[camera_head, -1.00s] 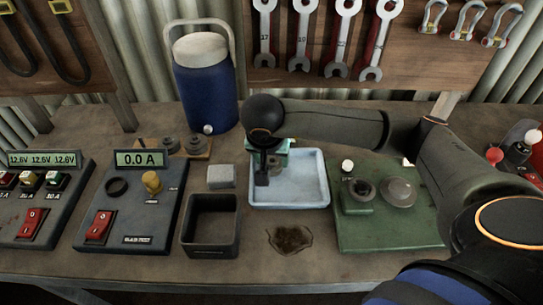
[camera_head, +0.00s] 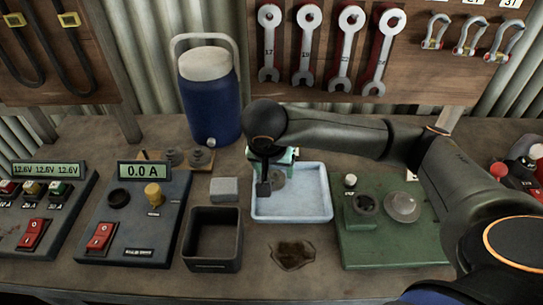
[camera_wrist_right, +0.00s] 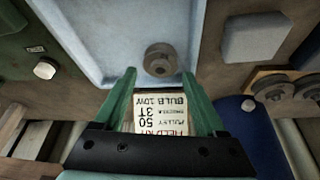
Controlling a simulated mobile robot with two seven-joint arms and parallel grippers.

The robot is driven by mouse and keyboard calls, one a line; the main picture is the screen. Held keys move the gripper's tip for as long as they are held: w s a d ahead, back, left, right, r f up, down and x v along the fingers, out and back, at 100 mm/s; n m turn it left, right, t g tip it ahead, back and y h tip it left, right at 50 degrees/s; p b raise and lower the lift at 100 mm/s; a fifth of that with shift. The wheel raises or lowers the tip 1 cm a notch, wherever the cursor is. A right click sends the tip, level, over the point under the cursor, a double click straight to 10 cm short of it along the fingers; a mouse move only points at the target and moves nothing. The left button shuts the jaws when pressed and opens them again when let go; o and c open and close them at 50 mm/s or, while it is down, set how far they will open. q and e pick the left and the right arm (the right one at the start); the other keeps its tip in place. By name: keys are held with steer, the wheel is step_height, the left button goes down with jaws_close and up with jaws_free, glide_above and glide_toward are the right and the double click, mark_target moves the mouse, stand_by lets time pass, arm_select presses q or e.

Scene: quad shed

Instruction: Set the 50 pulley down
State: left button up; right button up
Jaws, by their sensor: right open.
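The 50 pulley, a small grey-brown disc with a centre hole (camera_head: 278,178), lies in the pale blue tray (camera_head: 318,213) near its back left corner. The gripper partly hides it in the head view. The wrist view shows the pulley (camera_wrist_right: 160,60) whole on the tray floor, just beyond the fingertips. My right gripper (camera_head: 282,160) has its green fingers spread (camera_wrist_right: 160,88); it is empty and apart from the pulley. A printed card (camera_wrist_right: 160,117) reading "PULLEY 50 3T" shows between the fingers. My left gripper is not in view.
A black open bin (camera_head: 213,238) and a grey block (camera_head: 224,189) stand left of the tray. A green device (camera_head: 385,245) is close on its right. The blue jug (camera_head: 208,105) stands behind, and other pulleys (camera_head: 198,158) sit on a wooden stand.

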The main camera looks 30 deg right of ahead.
steer(key=p+v, duration=0.1)
steer(key=v, duration=0.8)
steer(key=shift+s+a+r, duration=0.15)
steer(key=shift+r, duration=0.2)
